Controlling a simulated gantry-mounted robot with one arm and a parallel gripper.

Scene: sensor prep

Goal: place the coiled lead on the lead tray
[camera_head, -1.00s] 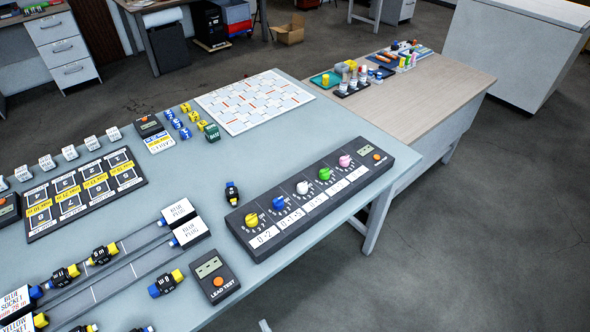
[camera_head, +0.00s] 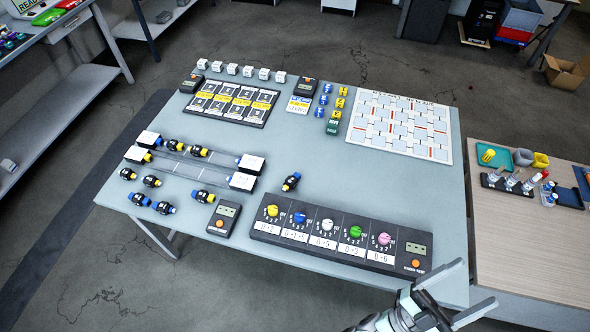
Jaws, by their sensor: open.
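My gripper (camera_head: 478,282) is at the bottom right, over the grey table's front right corner. Its two fingers are spread apart with nothing between them. I cannot make out the coiled lead for certain; a small yellow item (camera_head: 488,155) in a green tray (camera_head: 493,166) and a yellow rounded item (camera_head: 540,160) stand at the back of the wooden side table. Which tray is the lead tray is not clear; a dark blue tray (camera_head: 568,197) also shows there, near the right edge. My gripper is well apart from all of these.
The grey table (camera_head: 330,190) carries a long knob panel (camera_head: 340,240), a lead tester (camera_head: 223,218), rails with several plugs, a label board (camera_head: 236,100) and a white grid board (camera_head: 400,125). A rack of small bottles (camera_head: 510,183) stands on the wooden table (camera_head: 520,245), whose front is clear.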

